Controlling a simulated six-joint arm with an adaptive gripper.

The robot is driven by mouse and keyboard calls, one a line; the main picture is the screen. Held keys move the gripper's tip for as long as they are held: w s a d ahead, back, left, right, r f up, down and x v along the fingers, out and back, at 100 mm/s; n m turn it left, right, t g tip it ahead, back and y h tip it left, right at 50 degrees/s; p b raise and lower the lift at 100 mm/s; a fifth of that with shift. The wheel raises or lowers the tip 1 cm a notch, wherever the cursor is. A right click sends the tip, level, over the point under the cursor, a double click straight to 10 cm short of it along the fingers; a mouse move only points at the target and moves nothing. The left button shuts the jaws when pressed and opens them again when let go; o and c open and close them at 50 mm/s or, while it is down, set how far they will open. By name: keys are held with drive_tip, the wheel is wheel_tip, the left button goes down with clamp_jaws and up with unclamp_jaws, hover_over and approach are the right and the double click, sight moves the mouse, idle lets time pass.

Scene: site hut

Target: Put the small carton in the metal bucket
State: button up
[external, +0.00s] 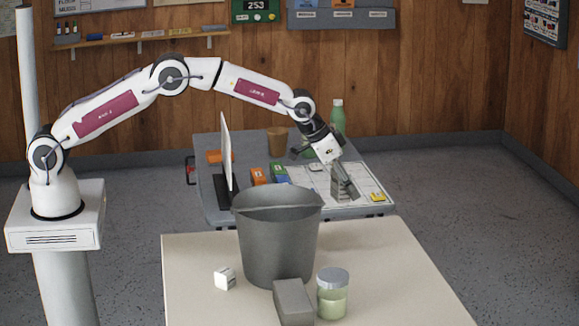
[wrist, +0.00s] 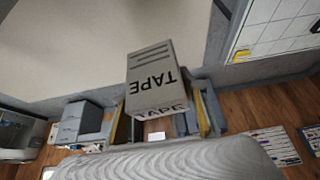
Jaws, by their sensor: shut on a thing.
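The small carton (external: 342,189) is a grey box; in the wrist view the carton (wrist: 150,68) shows the word TAPE and dark lines. My gripper (external: 344,180) is shut on it, with a finger on each side in the wrist view (wrist: 160,118). The metal bucket (external: 277,240) is a tall grey pail standing upright on the near beige table. My gripper and the carton are behind and to the right of the bucket in the external view, apart from it. The inside of the bucket is mostly hidden.
On the beige table (external: 405,285) stand a white cube (external: 225,278), a grey block (external: 293,302) and a lidded jar (external: 333,293), close to the bucket. A far grey table (external: 207,189) holds a thin upright panel (external: 226,150), a green bottle (external: 338,117) and a brown cup (external: 277,141).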

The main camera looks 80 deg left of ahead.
drive_tip(key=s+a+r, duration=0.1)
drive_tip(key=s, duration=0.6)
drive_tip(key=s+a+r, duration=0.1)
drive_tip(key=s+r, duration=0.1)
drive_tip(key=s, duration=0.6)
drive_tip(key=shift+a+r, duration=0.2)
drive_tip(key=shift+a, duration=0.15)
drive_tip(key=s, duration=0.6)
drive_tip(key=s+a, duration=0.1)
drive_tip(key=s, duration=1.1)
drive_tip(key=shift+s+a, duration=0.3)
drive_tip(key=shift+s, duration=0.05)
drive_tip(key=shift+c, duration=0.2)
